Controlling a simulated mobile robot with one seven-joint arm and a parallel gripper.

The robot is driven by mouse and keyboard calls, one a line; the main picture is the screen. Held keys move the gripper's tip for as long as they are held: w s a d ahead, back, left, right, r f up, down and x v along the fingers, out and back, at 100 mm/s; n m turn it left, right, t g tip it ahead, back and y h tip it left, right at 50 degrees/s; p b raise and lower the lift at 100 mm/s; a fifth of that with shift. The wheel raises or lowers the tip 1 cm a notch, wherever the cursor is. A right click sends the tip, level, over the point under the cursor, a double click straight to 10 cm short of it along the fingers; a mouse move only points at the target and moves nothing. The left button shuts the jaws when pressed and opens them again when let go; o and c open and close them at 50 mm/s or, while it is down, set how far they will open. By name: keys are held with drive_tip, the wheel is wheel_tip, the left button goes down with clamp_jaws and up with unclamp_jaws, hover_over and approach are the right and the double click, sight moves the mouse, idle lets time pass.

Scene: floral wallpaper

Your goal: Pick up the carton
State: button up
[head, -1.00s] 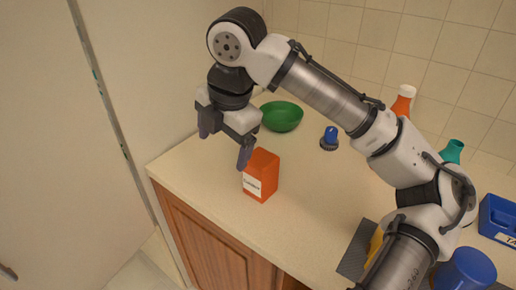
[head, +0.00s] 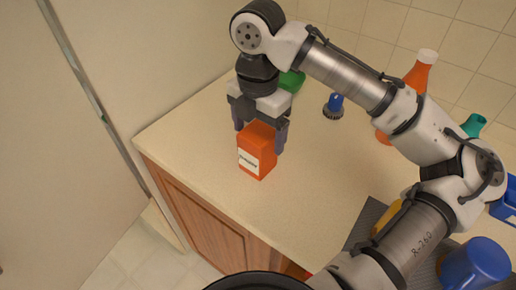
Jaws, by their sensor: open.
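The carton (head: 256,151) is an orange-red box with a white label on its front. It stands upright on the beige counter, near the front left edge. My gripper (head: 261,138) is open and points down at the carton. One finger shows to the left behind the carton's top and the other to its right. The carton hides part of the gap between the fingers, and I cannot tell whether either finger touches it.
A green bowl (head: 291,81) sits behind my gripper, partly hidden. A blue-handled brush (head: 334,106), an orange bottle (head: 421,72), a teal item (head: 473,125) and a blue cup (head: 475,264) stand to the right. The counter (head: 310,190) right of the carton is clear.

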drive_tip(key=shift+w+f+p, duration=0.1)
drive_tip(key=shift+f+p, duration=0.4)
drive_tip(key=shift+f, duration=2.15)
drive_tip(key=c, duration=1.3)
drive_tip(key=shift+r, duration=0.1)
